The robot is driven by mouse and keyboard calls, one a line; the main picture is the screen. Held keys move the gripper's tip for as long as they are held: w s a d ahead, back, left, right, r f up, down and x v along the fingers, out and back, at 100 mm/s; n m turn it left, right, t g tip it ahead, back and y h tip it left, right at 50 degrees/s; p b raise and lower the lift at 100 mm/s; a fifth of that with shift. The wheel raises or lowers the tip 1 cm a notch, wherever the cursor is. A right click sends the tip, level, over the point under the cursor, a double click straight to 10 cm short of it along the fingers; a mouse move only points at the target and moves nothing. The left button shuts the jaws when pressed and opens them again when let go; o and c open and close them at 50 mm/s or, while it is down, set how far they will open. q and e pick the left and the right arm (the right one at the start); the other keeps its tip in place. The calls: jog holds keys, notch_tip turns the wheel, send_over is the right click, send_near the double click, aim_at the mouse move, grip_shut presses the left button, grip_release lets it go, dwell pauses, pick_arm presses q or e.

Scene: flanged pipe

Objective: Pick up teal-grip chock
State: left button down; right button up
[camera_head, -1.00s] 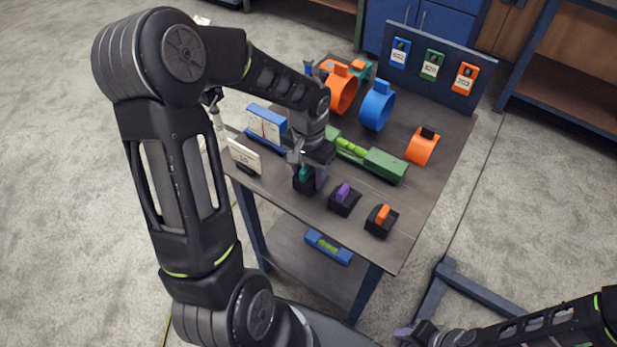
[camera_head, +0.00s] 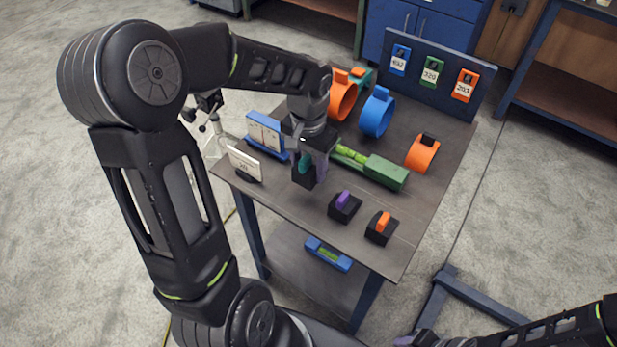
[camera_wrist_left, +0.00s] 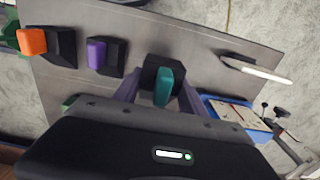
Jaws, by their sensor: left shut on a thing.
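The teal-grip chock (camera_head: 303,178) is a black block with a teal handle. My left gripper (camera_head: 310,165) is shut on its teal grip and holds it above the table (camera_head: 270,205), near the left front. In the left wrist view the teal-grip chock (camera_wrist_left: 163,86) sits between the two purple-grey fingers of my left gripper (camera_wrist_left: 155,100). My right arm shows at the lower right, and its gripper (camera_head: 408,341) is partly cut off by the bottom edge, so its jaws cannot be judged.
A purple-grip chock (camera_head: 345,206) and an orange-grip chock (camera_head: 382,227) stand to the right. A green level (camera_head: 385,172) lies behind. A white card (camera_head: 245,163) and a blue-framed open booklet (camera_head: 266,133) are at left. Orange and blue (camera_head: 376,115) rings stand farther back.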

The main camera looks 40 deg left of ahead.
aim_at(308, 155)
pick_arm(q)
notch_tip(308, 155, up, 4)
jog(key=shift+r, duration=0.1)
dwell(0.7)
